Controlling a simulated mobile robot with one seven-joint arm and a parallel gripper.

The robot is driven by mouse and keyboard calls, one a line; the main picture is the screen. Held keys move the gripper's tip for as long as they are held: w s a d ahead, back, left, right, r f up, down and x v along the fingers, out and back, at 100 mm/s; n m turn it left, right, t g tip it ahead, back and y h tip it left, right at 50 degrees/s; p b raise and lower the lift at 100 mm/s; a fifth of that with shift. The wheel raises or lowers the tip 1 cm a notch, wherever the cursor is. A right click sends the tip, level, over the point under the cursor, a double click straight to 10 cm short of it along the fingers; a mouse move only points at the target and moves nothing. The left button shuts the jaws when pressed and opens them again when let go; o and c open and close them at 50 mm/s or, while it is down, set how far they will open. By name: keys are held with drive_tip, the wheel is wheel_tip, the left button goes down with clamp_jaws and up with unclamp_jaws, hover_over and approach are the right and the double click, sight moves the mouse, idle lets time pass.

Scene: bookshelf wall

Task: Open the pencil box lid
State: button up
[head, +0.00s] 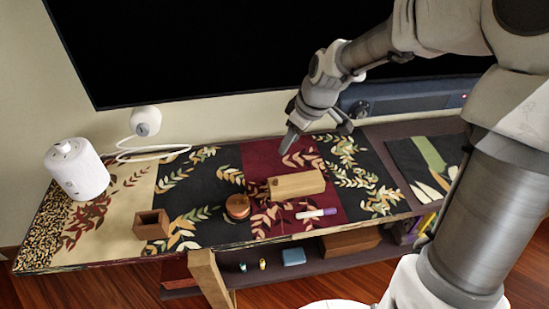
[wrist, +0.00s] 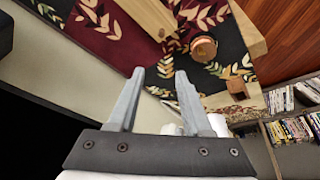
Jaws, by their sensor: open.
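The pencil box (head: 296,184) is a light wooden box with a small dark knob near its left end, lying on the dark red part of the patterned runner; its lid looks shut. In the wrist view the pencil box (wrist: 150,15) shows at the top, partly cut off by the picture edge. My gripper (head: 287,145) is open and empty, above and behind the box, apart from it. In the wrist view my gripper (wrist: 158,75) has its two grey fingers spread with nothing between them.
A round brown container (head: 237,207) and a small wooden cup (head: 152,224) stand left of the box. A marker (head: 316,213) lies in front. A white cylindrical device (head: 76,169) stands far left. The dark screen (head: 250,45) rises behind the shelf.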

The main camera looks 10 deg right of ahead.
drive_tip(key=d+f, duration=0.1)
drive_tip(key=d, duration=0.2)
drive_tip(key=b, duration=0.6)
approach(276, 179)
drive_tip(key=shift+n+y, duration=0.3)
drive_tip(key=shift+y, duration=0.1)
drive_tip(key=x, duration=0.8)
drive_tip(key=shift+d+f, duration=0.25)
drive_tip(key=shift+f, duration=0.05)
clamp_jaws()
